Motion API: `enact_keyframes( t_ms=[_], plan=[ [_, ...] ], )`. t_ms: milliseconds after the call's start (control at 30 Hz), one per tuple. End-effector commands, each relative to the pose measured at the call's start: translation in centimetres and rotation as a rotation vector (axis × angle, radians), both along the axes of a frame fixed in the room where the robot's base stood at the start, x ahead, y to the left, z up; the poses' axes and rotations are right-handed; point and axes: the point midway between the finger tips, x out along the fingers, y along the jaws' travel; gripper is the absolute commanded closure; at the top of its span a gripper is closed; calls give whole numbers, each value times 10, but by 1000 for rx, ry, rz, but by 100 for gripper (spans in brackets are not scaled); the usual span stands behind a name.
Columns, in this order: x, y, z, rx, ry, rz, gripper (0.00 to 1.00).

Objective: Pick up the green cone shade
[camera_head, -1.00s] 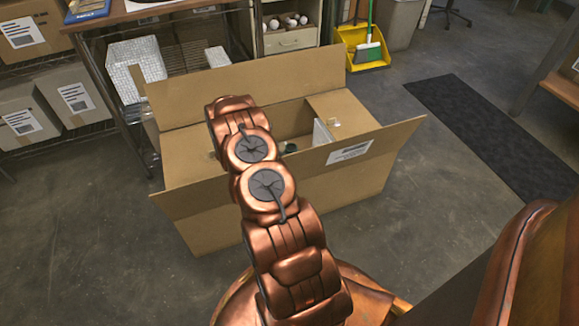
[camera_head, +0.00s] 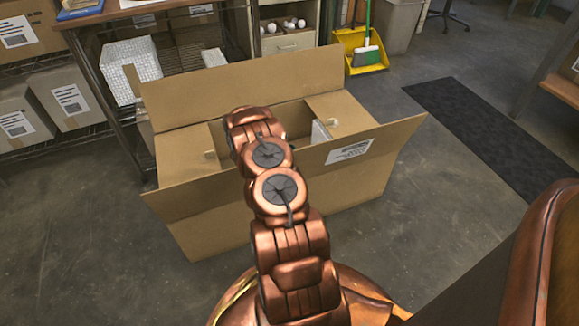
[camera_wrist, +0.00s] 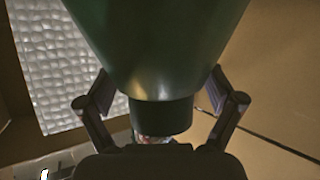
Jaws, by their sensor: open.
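The green cone shade (camera_wrist: 160,50) fills the upper middle of the wrist view. Its narrow neck (camera_wrist: 161,116) points toward my gripper. My gripper (camera_wrist: 161,88) is open, with one finger on each side of the cone near its narrow end. I cannot tell whether the fingers touch it. In the head view my copper arm reaches into the open cardboard box (camera_head: 290,205) and hides my gripper and the shade.
A bubble-textured white piece (camera_wrist: 65,65) lies left of the shade in the wrist view. The box's raised flaps (camera_head: 245,90) surround the arm. A wire shelf and table stand behind left.

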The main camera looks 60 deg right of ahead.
Motion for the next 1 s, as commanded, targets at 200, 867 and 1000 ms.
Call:
enact_keyframes(
  t_ms=[200, 867, 1000],
  plan=[
    [0, -2, 0, 0, 0, 1, 8],
    [1, -2, -1, 1, 0, 1, 69],
    [1, -2, -1, 1, 0, 1, 84]
  ],
)
